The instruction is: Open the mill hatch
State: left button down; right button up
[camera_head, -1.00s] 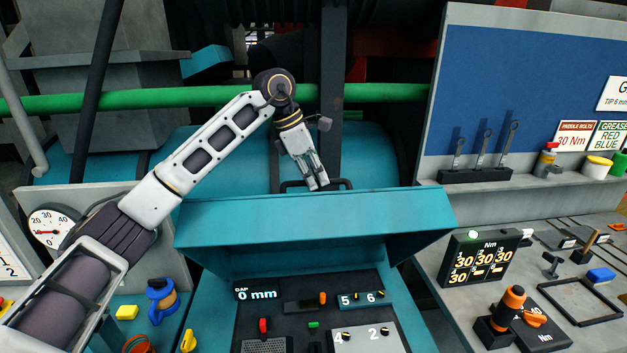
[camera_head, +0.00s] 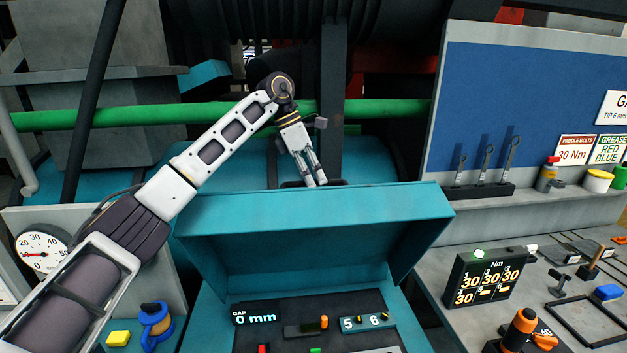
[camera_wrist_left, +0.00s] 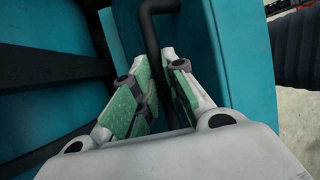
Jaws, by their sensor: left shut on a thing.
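The mill hatch (camera_head: 310,216) is a teal hood with side wings, tilted up above the control console. Its underside and the space below it show from the front. My left gripper (camera_head: 316,182) reaches down behind the hatch's top edge and is shut on its black handle (camera_head: 341,182). The edge hides most of the handle in the head view. In the left wrist view, the dark handle bar (camera_wrist_left: 153,38) runs between the green-padded fingers (camera_wrist_left: 150,85), beside the teal hatch panel (camera_wrist_left: 205,45). My right gripper is not in view.
The console display (camera_head: 257,317) reads 0 mm below the hatch. A green pipe (camera_head: 185,112) crosses behind my left arm. A dial gauge (camera_head: 42,250) stands at left. A workbench with a torque display (camera_head: 487,277) and a blue tool board (camera_head: 530,100) is at right.

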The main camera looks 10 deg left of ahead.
pick_arm(q)
jog(key=shift+w+a+f+g, duration=0.2)
jog(key=shift+w+a, duration=0.1)
jog(key=shift+w, duration=0.45)
jog(key=shift+w+a+f+g, duration=0.1)
jog(key=shift+w+a+g, duration=0.15)
jog(key=shift+w, duration=0.5)
jog(key=c, duration=1.6)
grip_release()
jog(key=shift+w, duration=0.2)
jog(key=shift+o, duration=0.7)
jog(key=shift+w+a+f, duration=0.1)
jog(key=shift+w+f, duration=0.05)
jog(key=shift+w, duration=0.3)
jog(key=s+v, duration=0.1)
jog(key=v, duration=1.1)
jog(key=shift+w, duration=0.45)
